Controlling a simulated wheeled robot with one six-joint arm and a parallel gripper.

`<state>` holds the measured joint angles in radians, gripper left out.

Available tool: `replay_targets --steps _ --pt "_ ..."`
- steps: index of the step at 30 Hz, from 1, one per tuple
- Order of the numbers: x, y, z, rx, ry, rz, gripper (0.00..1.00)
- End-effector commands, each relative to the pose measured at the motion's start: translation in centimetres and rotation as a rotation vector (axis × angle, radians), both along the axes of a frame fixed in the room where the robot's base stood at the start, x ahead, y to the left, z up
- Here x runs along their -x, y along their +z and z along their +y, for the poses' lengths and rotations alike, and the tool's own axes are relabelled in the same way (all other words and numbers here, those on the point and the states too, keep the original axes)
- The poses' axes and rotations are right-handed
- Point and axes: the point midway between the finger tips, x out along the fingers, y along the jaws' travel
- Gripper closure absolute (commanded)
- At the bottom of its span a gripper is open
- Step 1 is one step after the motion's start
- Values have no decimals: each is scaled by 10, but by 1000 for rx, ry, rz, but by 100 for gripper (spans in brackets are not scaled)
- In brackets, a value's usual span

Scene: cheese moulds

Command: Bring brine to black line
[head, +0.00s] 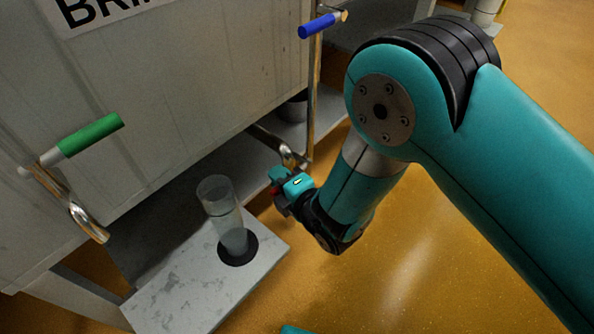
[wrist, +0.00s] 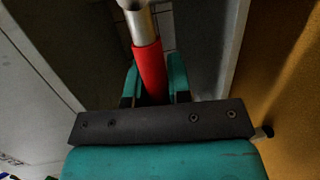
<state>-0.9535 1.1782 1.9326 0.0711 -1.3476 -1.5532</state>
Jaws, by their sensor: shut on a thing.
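A clear, tall cylinder (head: 222,208) stands upright on a black disc (head: 238,260) on a pale marbled slab (head: 180,300). It seems to hold some pale liquid in its lower part, but the exact level is hard to read. I cannot make out a black line on it. My gripper (head: 280,184) is to the right of the cylinder, beside the tank's metal tap (head: 290,157). In the wrist view my gripper (wrist: 157,82) is shut on a red handle (wrist: 148,64) with a metal stem. The fingers mostly hide the handle in the head view.
A large pale tank (head: 200,110) with a partly cut-off label (head: 95,12) fills the left. A green-handled valve (head: 90,136) is at left and a blue handle (head: 318,25) at top. A dark pot (head: 293,108) sits on the shelf behind. The yellow floor (head: 420,250) at right is clear.

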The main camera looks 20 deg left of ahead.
Motion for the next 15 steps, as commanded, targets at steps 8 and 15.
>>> replay_targets --steps 8,15 --pt "7 1 9 -14 17 28 100" --pt "7 2 10 -17 17 32 100"
